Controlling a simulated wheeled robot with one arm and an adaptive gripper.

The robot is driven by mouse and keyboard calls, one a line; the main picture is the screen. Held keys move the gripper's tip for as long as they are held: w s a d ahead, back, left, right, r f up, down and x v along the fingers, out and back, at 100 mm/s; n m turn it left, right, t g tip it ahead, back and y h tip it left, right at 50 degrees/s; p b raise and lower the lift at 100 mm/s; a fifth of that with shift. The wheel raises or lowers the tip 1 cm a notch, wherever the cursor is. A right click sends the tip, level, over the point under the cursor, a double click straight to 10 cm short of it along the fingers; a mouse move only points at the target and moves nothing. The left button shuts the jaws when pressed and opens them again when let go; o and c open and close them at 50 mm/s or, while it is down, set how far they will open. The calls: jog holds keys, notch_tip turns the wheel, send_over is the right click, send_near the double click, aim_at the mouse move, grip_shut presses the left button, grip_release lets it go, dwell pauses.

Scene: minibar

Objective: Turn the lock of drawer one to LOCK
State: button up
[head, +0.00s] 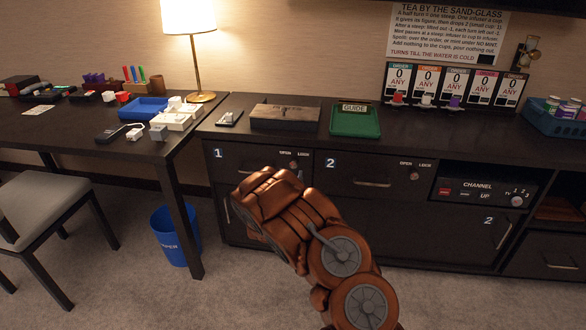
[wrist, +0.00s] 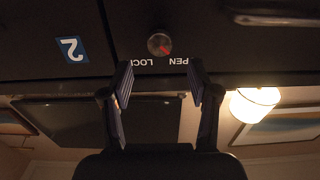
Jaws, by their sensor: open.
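Drawer one (head: 235,158), marked 1, is shut in the dark cabinet. Its small round lock knob (head: 294,165) sits under the words OPEN and LOCK, just above my arm. In the upside-down wrist view the knob (wrist: 159,43) is close ahead. Its red mark points down-right in that picture, toward the OPEN side. My gripper (wrist: 160,72) is open, its two fingers apart and empty, with the knob beyond the gap between the tips and not touching them. In the head view my arm covers part of drawer one and hides the fingers.
Drawer two (head: 345,170) with its own knob (head: 414,175) is to the right. A channel panel (head: 482,190) stands farther right. A wooden box (head: 286,116) and green tray (head: 355,120) lie on the countertop. A desk, chair (head: 45,210) and blue bin (head: 175,235) are at left.

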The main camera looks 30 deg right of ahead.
aim_at(294, 165)
jog(key=shift+x, duration=2.95)
grip_shut()
